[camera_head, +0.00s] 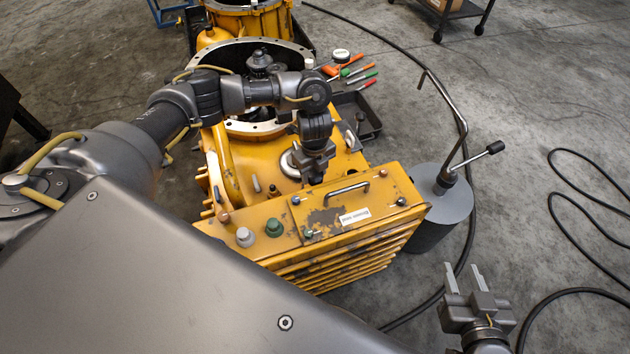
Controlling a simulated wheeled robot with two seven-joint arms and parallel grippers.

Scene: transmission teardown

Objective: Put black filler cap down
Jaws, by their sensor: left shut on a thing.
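My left gripper (315,171) points down over the top of the yellow transmission housing (228,170), just behind the ribbed yellow box. It is shut on a small dark thing, taken to be the black filler cap, which is mostly hidden by the dark fingers and wrist. A round silver fitting (289,162) lies just left of this gripper. I cannot tell whether the cap touches the housing. My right gripper (464,276) is open and empty at the lower right, fingers pointing up in the picture, apart from the machine.
The ribbed yellow box (340,220) carries a handle, a green cap (274,227) and a grey cap (245,237). A grey canister (440,205) with a lever stands to the right. A dark tray (362,113) and coloured tools (358,77) lie behind. Black hoses cross the floor.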

